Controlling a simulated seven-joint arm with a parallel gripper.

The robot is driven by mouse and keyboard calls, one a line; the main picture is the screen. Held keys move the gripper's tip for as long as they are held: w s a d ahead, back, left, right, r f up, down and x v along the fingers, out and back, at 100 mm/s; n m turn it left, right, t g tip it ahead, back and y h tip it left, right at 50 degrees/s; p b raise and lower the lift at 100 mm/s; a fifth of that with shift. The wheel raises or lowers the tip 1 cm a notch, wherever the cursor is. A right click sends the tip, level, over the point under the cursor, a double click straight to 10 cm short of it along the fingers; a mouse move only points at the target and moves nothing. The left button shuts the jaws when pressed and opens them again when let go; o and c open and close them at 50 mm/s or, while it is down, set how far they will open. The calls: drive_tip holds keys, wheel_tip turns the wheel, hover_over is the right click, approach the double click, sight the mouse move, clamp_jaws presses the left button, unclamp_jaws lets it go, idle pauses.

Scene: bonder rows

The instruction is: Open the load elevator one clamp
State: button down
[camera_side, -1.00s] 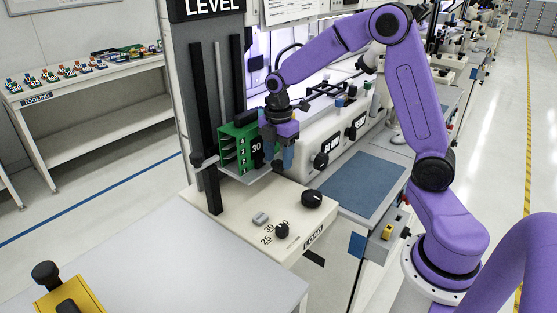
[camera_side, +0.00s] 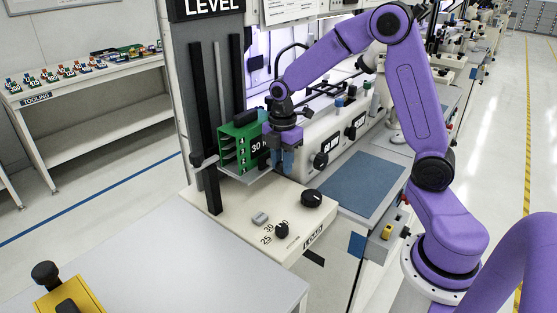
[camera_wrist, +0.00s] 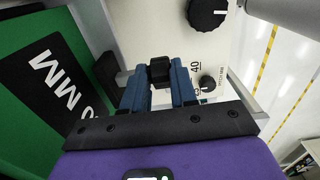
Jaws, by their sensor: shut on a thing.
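The load elevator holds a green magazine (camera_side: 236,143) with a black "30 MM" face on its grey platform (camera_side: 246,175). In the wrist view the magazine (camera_wrist: 28,60) fills the left side. My gripper (camera_side: 284,164) points down just right of the magazine, over the platform's right end. In the wrist view its blue fingers (camera_wrist: 160,82) are closed on a black knob (camera_wrist: 160,68), which looks like the clamp's. The knob stands apart from the magazine's face. In the side view the fingers hide the knob.
The cream console (camera_side: 262,222) with black dials (camera_side: 312,198) lies below and in front of the gripper. The machine's front panel (camera_side: 335,135) is close on the right. The blue mat (camera_side: 362,182) is clear.

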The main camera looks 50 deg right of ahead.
drive_tip(key=shift+s, duration=0.6)
drive_tip(key=c, duration=0.9)
unclamp_jaws()
drive_tip(key=shift+r, duration=0.15)
wheel_tip(320, 180, up, 17)
drive_tip(key=shift+r, duration=0.1)
drive_tip(key=s+a+f+m, duration=0.2)
drive_tip(key=s+a+f, duration=0.4)
drive_tip(key=s+a, duration=0.45)
drive_tip(key=s+f+m, duration=0.1)
drive_tip(key=s+f, duration=0.1)
drive_tip(key=s, duration=0.3)
drive_tip(key=s+f+m, duration=0.1)
drive_tip(key=s+f, duration=0.1)
drive_tip(key=s, duration=0.3)
drive_tip(key=s+d+f+m, duration=0.1)
drive_tip(key=s+f, duration=0.1)
drive_tip(key=s, duration=0.3)
drive_tip(key=shift+s+f, duration=0.15)
